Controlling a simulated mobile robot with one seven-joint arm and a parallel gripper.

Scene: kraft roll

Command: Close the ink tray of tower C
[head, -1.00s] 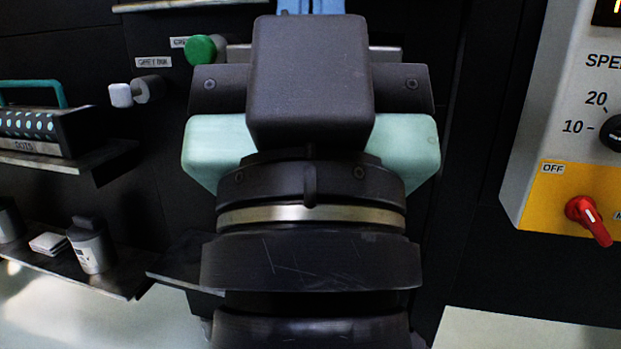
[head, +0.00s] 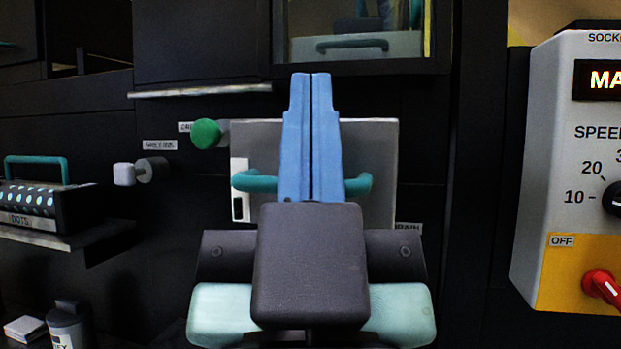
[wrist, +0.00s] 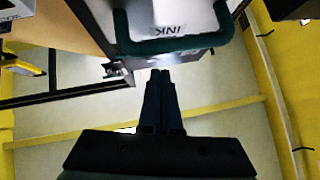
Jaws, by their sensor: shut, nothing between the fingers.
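The ink tray's pale grey front (head: 385,150) shows in the head view, behind my fingers, with a teal handle (head: 358,184) across it. In the wrist view the front (wrist: 170,15) bears the word INK upside down, and the dark teal handle (wrist: 122,30) loops out from it. My gripper (head: 308,75) has blue fingers pressed together and empty. They hide the middle of the handle in the head view. In the wrist view the fingertips (wrist: 160,73) lie just below the handle; contact cannot be told. How far out the tray stands is unclear.
To the left are a green knob (head: 206,133), a white-tipped knob (head: 125,174) and a DOTS cassette (head: 35,205) on a shelf. At right is a grey and yellow control box (head: 560,150) with a red switch (head: 603,287). Above is a window (head: 350,60) with another handled tray behind it.

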